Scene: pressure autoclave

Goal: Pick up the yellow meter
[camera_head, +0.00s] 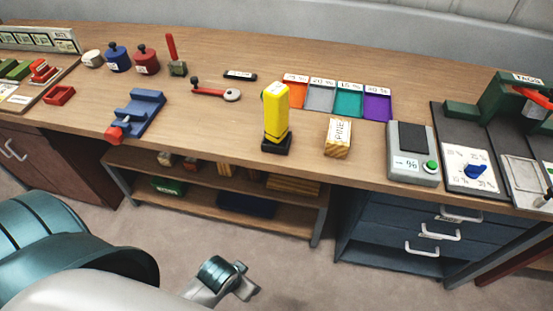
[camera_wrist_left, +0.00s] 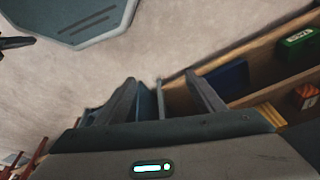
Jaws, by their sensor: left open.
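The yellow meter (camera_head: 276,112) stands upright on a black base near the front edge of the wooden bench, at the middle of the head view. Nothing holds it. My left gripper (camera_head: 247,281) is low in front of the bench, well below and apart from the meter. In the left wrist view its fingers (camera_wrist_left: 163,90) are spread with nothing between them. The meter does not show in the left wrist view. My right gripper shows in neither view.
A wooden block (camera_head: 338,138) and a grey box with a green button (camera_head: 413,152) stand right of the meter. Coloured trays (camera_head: 335,101) lie behind. A blue fixture (camera_head: 137,112) is at left. An open shelf (camera_head: 225,207) and blue drawers (camera_head: 415,230) are below the bench top.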

